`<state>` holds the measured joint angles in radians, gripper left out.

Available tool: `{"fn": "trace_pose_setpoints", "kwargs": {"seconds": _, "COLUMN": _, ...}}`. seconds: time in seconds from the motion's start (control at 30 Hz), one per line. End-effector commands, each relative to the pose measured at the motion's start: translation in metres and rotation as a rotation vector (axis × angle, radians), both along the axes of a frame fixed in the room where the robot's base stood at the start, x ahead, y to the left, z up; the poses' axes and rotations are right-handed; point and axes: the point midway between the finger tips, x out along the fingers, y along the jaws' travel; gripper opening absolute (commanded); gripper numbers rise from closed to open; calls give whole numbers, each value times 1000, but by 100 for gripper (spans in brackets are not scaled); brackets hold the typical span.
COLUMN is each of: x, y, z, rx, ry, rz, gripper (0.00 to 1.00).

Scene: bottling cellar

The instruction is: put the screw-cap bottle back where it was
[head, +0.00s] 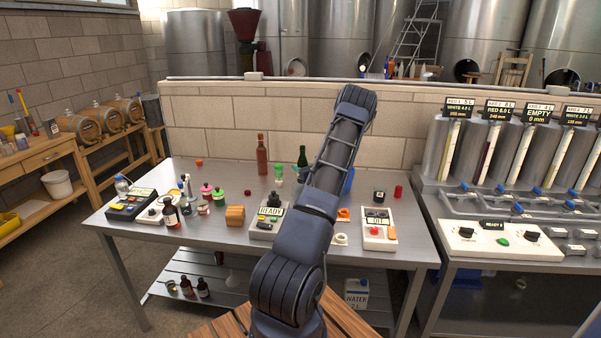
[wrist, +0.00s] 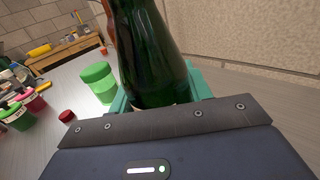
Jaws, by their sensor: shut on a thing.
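A dark green glass bottle (wrist: 155,50) stands between the teal fingers of my gripper (wrist: 160,98) in the wrist view. The gripper is shut on its lower body; its top is out of that view. In the head view the green bottle (head: 302,157) shows at the back of the steel table, left of my arm, its lower part hidden.
A green-capped container (wrist: 98,82) stands close left of the held bottle. The steel table (head: 222,177) carries small bottles, a READY device (head: 268,222) and a switch box (head: 378,229) in front. A block wall (head: 210,120) rises behind. A blue container (head: 349,180) is partly hidden by my arm.

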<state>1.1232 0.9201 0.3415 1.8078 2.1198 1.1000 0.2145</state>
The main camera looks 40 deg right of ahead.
Motion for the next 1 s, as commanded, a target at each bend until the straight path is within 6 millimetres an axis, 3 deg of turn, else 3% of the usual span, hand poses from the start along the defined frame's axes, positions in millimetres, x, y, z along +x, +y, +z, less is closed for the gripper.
{"fn": "trace_pose_setpoints", "kwargs": {"seconds": 0.2, "x": 0, "y": 0, "z": -22, "rx": 0, "ry": -2, "rz": 0, "gripper": 14}}
{"fn": "trace_pose_setpoints", "kwargs": {"seconds": 0.57, "x": 0, "y": 0, "z": -25, "rx": 0, "ry": -1, "rz": 0, "gripper": 14}}
{"fn": "trace_pose_setpoints", "kwargs": {"seconds": 0.6, "x": 0, "y": 0, "z": -26, "rx": 0, "ry": 0, "rz": 0, "gripper": 53}}
{"fn": "trace_pose_setpoints", "kwargs": {"seconds": 0.7, "x": 0, "y": 0, "z": -26, "rx": 0, "ry": 0, "rz": 0, "gripper": 71}}
{"fn": "trace_pose_setpoints", "kwargs": {"seconds": 1.0, "x": 0, "y": 0, "z": -24, "rx": 0, "ry": 0, "rz": 0, "gripper": 71}}
